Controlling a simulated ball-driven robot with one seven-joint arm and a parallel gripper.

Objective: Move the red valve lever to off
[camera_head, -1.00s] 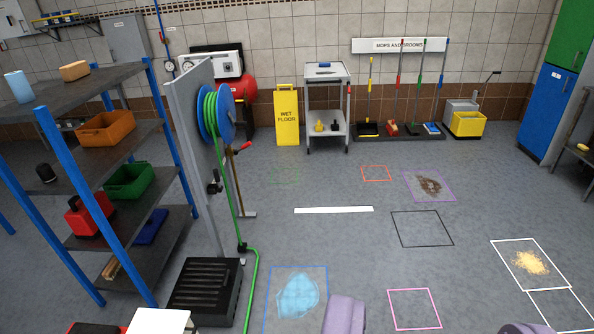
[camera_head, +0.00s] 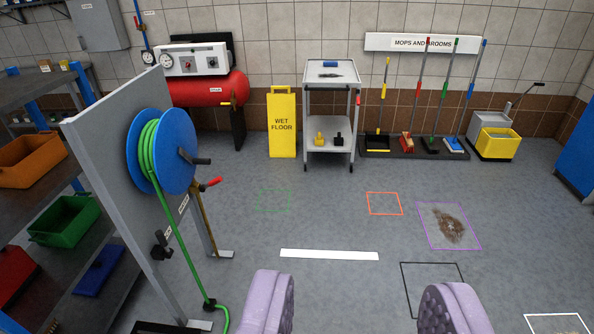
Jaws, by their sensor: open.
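The red valve lever (camera_head: 211,183) sticks out to the right and slightly upward from a brass pipe (camera_head: 204,222) beside the hose reel. The pipe stands at the right edge of the grey panel, left of centre in the view. My gripper (camera_head: 360,302) shows as two purple padded fingers at the bottom, wide apart with only floor between them. It is open and empty. The lever is beyond the fingers and to their left, and nothing touches it.
A blue reel (camera_head: 176,150) with green hose hangs on the grey panel (camera_head: 112,155); its hose runs down to the floor. Shelving (camera_head: 20,100) stands at left. A red tank (camera_head: 200,90), a yellow wet-floor sign (camera_head: 282,140) and a cart (camera_head: 331,90) stand behind. The middle floor is clear.

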